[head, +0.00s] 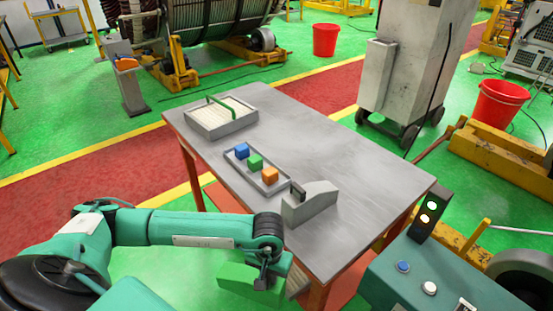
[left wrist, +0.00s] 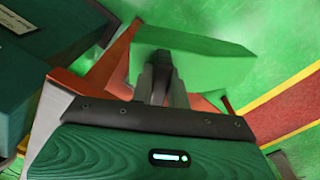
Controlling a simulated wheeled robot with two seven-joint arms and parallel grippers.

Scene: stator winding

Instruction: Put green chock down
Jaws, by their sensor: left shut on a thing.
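The green chock (head: 240,281) is in my left gripper (head: 264,279), at the bottom of the head view. It shows off the near edge of the grey-topped table (head: 350,165), in front of the green floor. In the left wrist view the left gripper's fingers (left wrist: 161,78) are shut on the green chock (left wrist: 205,62), which spans the top middle. The fingers hide part of it. A grey wedge-shaped block (head: 312,203) stands on the table's near side. My right gripper is not in view.
A small tray (head: 266,188) on the table holds a blue, a green and an orange cube. A larger tray (head: 222,122) with a green handle stands at the table's far left. The table's right part is bare. A button console (head: 420,270) is at lower right.

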